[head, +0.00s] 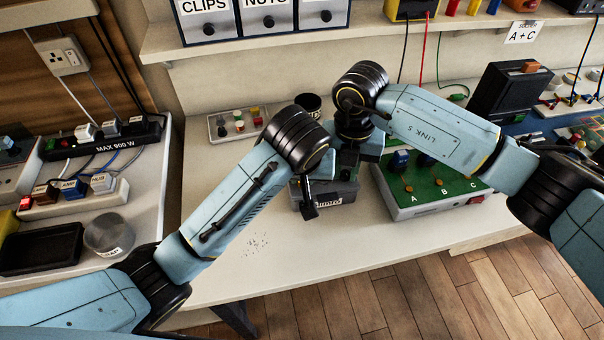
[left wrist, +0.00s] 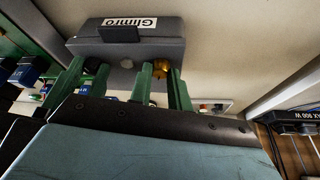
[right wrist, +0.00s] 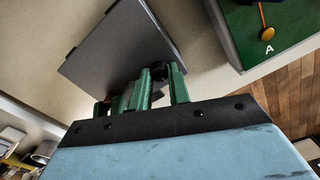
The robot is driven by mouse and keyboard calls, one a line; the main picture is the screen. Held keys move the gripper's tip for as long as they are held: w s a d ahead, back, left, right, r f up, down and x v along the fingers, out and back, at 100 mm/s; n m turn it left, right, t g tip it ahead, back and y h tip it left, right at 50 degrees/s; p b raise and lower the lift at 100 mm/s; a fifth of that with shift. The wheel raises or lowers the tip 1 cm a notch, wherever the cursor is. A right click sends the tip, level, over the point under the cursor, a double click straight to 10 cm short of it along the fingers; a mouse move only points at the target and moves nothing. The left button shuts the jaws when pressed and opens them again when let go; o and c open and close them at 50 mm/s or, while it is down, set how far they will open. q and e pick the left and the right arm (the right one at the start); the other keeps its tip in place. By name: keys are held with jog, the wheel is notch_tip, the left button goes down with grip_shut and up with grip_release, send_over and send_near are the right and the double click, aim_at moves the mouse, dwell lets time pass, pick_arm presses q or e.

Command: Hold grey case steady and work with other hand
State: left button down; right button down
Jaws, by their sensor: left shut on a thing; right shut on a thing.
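The grey case (head: 338,195) stands on the pale bench, with its lettered label partly hidden by my left arm. In the left wrist view the case (left wrist: 165,43) shows its label, a black block, a pale knob and a brass knob (left wrist: 161,67). My left gripper (left wrist: 118,80) has its green fingers against the case's side and is shut on it; the exact contact is unclear. My right gripper (right wrist: 160,80) is shut on a small black knob (right wrist: 159,70) at the edge of the case (right wrist: 118,52). In the head view the arms hide both sets of fingertips.
A green-topped box (head: 440,190) marked A, B, C stands close right of the case. A small parts tray (head: 237,122) and a dark cup (head: 309,101) lie behind. A black device (head: 510,92) is at right, a power strip (head: 100,137) at left. The bench front is clear.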

pick_arm(q)
jog(key=c, duration=1.3)
grip_release()
jog(key=v, duration=0.5)
jog(key=shift+w+r, duration=0.1)
jog(key=shift+r, duration=0.1)
jog(key=shift+d+r, duration=0.15)
jog(key=shift+r, duration=0.45)
jog(key=shift+s+v, duration=0.2)
jog(key=shift+v, duration=1.2)
jog(key=shift+s+v, duration=0.2)
jog(key=shift+v, duration=1.2)
jog(key=shift+f, duration=0.2)
jog(key=shift+c, duration=0.3)
